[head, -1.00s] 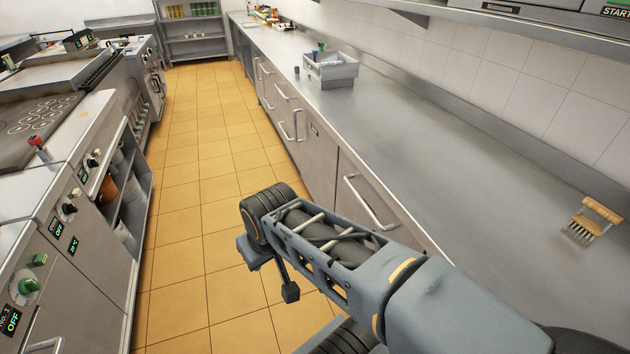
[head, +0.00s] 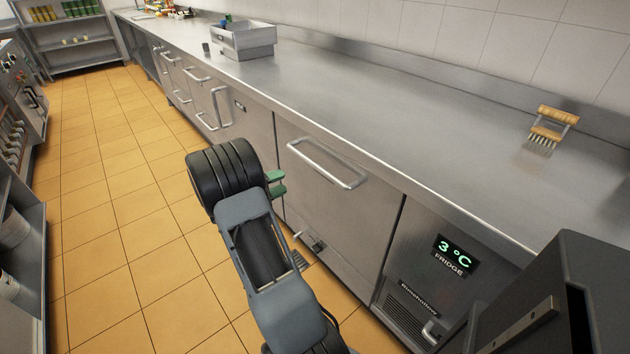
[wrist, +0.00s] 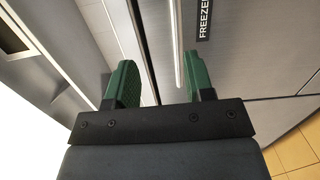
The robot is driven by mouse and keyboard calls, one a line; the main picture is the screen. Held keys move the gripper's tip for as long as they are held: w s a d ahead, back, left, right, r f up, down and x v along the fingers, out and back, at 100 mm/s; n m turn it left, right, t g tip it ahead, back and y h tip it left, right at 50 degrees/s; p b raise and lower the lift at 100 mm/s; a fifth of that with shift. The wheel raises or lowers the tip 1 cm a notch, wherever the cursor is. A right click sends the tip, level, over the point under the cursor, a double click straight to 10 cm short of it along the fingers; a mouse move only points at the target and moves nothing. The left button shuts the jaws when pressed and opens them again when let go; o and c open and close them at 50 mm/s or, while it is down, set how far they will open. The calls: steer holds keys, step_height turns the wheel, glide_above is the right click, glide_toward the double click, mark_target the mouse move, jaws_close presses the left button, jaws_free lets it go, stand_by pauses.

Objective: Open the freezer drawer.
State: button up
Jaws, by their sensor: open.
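In the wrist view, a dark FREEZER label (wrist: 204,18) is on a grey steel front (wrist: 250,50), with its lettering turned sideways. A pale, narrow bar (wrist: 178,50), apparently a handle, runs beside the label and lies between my fingers, nearer the right one. My gripper (wrist: 161,82) has its two green fingers apart, with nothing clasped; I cannot tell whether they touch the bar. In the head view, my gripper (head: 276,182) is low in front of the steel cabinet fronts, partly hidden by my wrist. No FREEZER lettering is readable there.
A large front with a handle (head: 328,165) is right of my gripper, beside a FRIDGE display (head: 454,252). The long counter (head: 400,110) above holds a metal bin (head: 243,42) and a brush (head: 552,128). The tiled floor (head: 100,200) at left is clear.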

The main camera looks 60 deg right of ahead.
mark_target(315, 165)
steer(key=w+d+f+h+b, duration=0.1)
steer(key=d+f+h+b, duration=0.15)
steer(key=d+f, duration=0.2)
steer(key=shift+n+t, duration=0.4)
steer(key=shift+t, duration=0.2)
steer(key=x, duration=1.2)
steer(key=shift+d, duration=0.25)
jaws_close()
